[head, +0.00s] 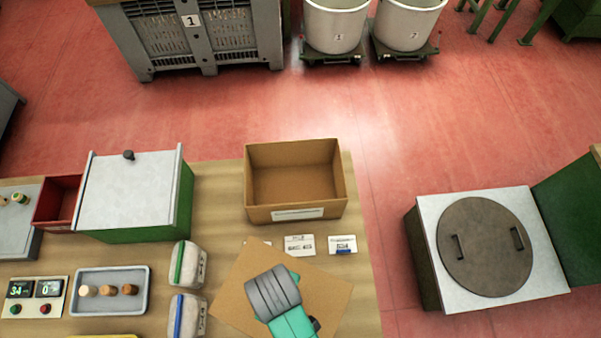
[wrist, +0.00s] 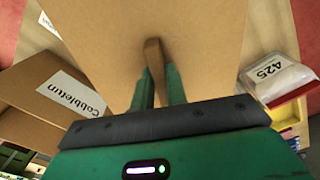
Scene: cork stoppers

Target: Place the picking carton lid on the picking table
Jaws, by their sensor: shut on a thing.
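The picking carton lid (head: 232,298) is a flat brown cardboard sheet, turned at an angle near the front right of the wooden picking table (head: 215,200). In the wrist view the lid (wrist: 210,45) fills the middle, with a raised brown grip tab. My gripper (wrist: 156,76) is shut on this tab. In the head view my wrist covers the fingers and the lid's middle. I cannot tell whether the lid touches the table or hangs just above it. The open picking carton (head: 296,212) stands behind the lid, uncovered; it also shows in the wrist view (wrist: 25,85).
Label cards (head: 300,245) lie between carton and lid. Two clear bags (head: 187,265) stand left of the lid, near a tray of corks (head: 140,306). A green box with a grey lid (head: 130,190) stands further left. Red floor lies right of the table.

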